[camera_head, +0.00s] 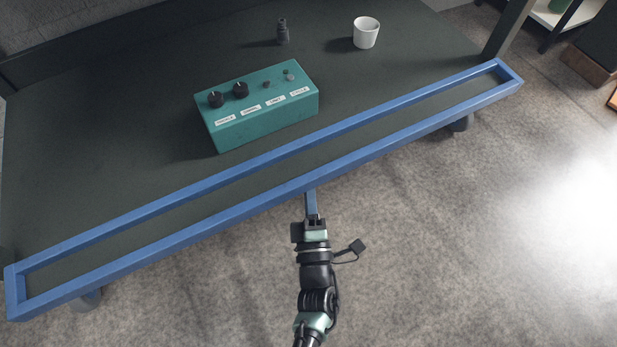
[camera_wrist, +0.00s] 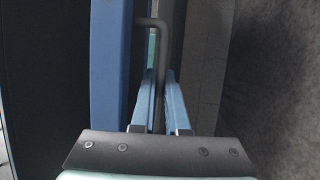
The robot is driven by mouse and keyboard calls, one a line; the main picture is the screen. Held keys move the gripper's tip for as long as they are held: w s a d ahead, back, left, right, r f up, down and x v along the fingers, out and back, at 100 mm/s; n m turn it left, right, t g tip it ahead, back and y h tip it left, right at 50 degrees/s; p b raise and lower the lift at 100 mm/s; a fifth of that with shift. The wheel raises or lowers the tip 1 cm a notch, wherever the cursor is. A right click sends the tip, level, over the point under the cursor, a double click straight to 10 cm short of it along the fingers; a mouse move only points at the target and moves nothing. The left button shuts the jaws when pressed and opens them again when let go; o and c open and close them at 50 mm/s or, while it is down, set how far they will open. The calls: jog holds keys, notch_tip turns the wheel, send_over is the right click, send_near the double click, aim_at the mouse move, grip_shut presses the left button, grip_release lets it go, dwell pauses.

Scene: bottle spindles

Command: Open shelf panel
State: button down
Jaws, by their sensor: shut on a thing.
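The shelf panel (camera_head: 190,236) shows as a long blue rectangular frame with a dark inside, running slantwise along the front of the dark shelf top. Its blue edge also stands at the left in the wrist view (camera_wrist: 108,65). A thin grey bent handle (camera_wrist: 163,55) sticks out from this edge. My gripper (camera_head: 311,200) is at the middle of the panel's front side, and its blue fingers (camera_wrist: 161,85) are shut on the handle. The fingers hide part of the handle, and the handle cannot be made out in the head view.
A teal box (camera_head: 258,108) with knobs and labels stands on the shelf top (camera_head: 120,110) behind the panel. A white cup (camera_head: 366,33) and a small dark bottle-like object (camera_head: 283,32) stand farther back. The carpeted floor (camera_head: 430,240) in front is clear.

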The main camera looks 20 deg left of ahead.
jog(key=shift+s+r, duration=0.1)
dwell(0.3)
jog(key=r+p, duration=0.1)
jog(key=p, duration=0.1)
jog(key=shift+p, duration=0.35)
jog(key=p, duration=0.1)
jog(key=g+p, duration=0.1)
jog(key=p, duration=0.1)
jog(key=shift+s+d+r+n+g+h, duration=0.1)
jog(key=shift+s+d+n+g+h, duration=0.1)
jog(key=shift+n+g+h, duration=0.15)
jog(key=shift+f, duration=0.2)
jog(key=c, duration=1.2)
grip_release()
jog(key=shift+w, duration=0.1)
jog(key=shift+r+p, duration=0.1)
jog(key=shift+p, duration=0.2)
jog(key=shift+s+d, duration=0.15)
jog(key=shift+s, duration=0.05)
jog(key=p+v, duration=0.5)
jog(key=v, duration=0.7)
jog(key=shift+s, duration=0.3)
